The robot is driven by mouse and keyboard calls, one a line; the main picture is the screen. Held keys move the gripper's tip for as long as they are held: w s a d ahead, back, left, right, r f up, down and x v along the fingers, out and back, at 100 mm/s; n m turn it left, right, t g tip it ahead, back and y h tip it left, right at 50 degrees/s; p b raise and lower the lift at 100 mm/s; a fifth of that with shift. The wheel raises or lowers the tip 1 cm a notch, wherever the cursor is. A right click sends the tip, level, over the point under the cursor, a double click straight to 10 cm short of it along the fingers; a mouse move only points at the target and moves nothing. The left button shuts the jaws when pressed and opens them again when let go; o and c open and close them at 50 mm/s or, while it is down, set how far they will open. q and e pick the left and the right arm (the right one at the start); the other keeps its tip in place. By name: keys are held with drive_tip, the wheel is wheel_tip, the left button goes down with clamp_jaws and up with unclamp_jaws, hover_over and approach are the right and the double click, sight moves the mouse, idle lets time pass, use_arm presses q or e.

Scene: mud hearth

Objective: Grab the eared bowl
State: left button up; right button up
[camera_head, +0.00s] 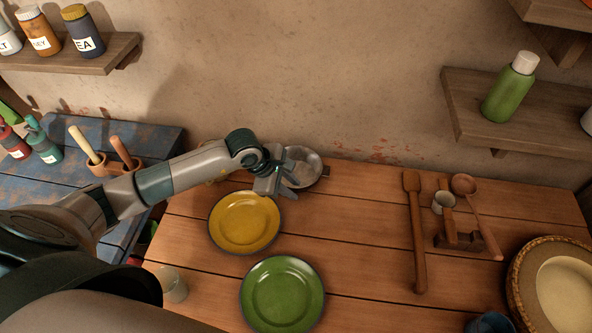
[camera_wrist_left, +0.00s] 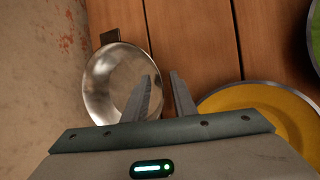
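The eared bowl (camera_head: 309,167) is a shiny metal bowl near the back edge of the wooden table, with a small dark ear on its right side. In the left wrist view the bowl (camera_wrist_left: 112,82) lies left of centre, its ear at the top. My left gripper (camera_head: 287,177) is beside the bowl's left side and partly covers it. In the left wrist view the left gripper (camera_wrist_left: 163,97) is open; one finger overlaps the bowl's rim and the other is outside it, over the table. I cannot tell whether a finger touches the bowl. My right gripper is not in view.
A yellow plate (camera_head: 245,222) lies just in front of my left gripper, with a green plate (camera_head: 282,293) nearer. Wooden utensils (camera_head: 417,235) lie to the right, near a woven-rimmed round tray (camera_head: 519,282). The wall is close behind the bowl. The table's middle is clear.

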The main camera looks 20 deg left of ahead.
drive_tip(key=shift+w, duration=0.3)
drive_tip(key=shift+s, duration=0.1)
use_arm(q)
clamp_jaws()
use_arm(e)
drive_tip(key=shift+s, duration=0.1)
use_arm(q)
drive_tip(key=shift+r, duration=0.15)
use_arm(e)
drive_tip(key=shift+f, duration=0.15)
